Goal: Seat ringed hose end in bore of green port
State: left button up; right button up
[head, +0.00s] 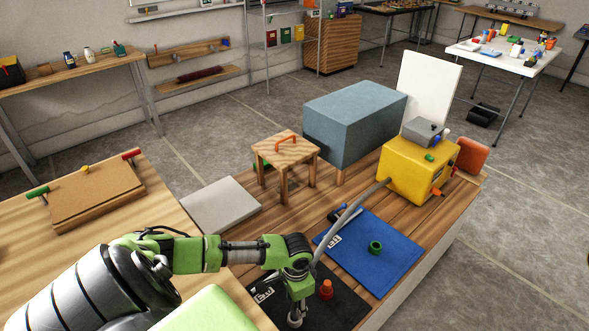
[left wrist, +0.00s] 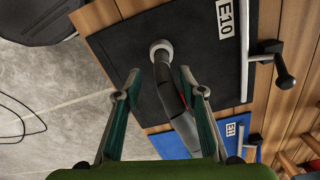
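A grey hose (head: 350,215) runs from the yellow box down past my left gripper. Its end carries a pale ring (left wrist: 160,47) and lies over the black mat (left wrist: 120,45), close beyond the fingertips in the left wrist view. My left gripper (head: 299,298) points down there; its two green fingers (left wrist: 160,76) stand apart, with the hose (left wrist: 180,125) running between them, nearer the right finger. A green ring-shaped port (head: 375,247) with a dark bore stands on the blue mat (head: 400,262). My right gripper is in neither view.
An orange-red plug-like piece (head: 327,290) stands on the black mat beside my left gripper. The yellow box (head: 408,175), a small wooden stool (head: 285,150) and a blue-grey block (head: 355,115) stand behind. A black-handled tool (left wrist: 284,70) lies by the E10 label.

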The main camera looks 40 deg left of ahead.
aim_at(295, 308)
pick_arm(q)
jog(key=shift+a+f, duration=0.15)
jog(key=shift+f, duration=2.55)
grip_shut()
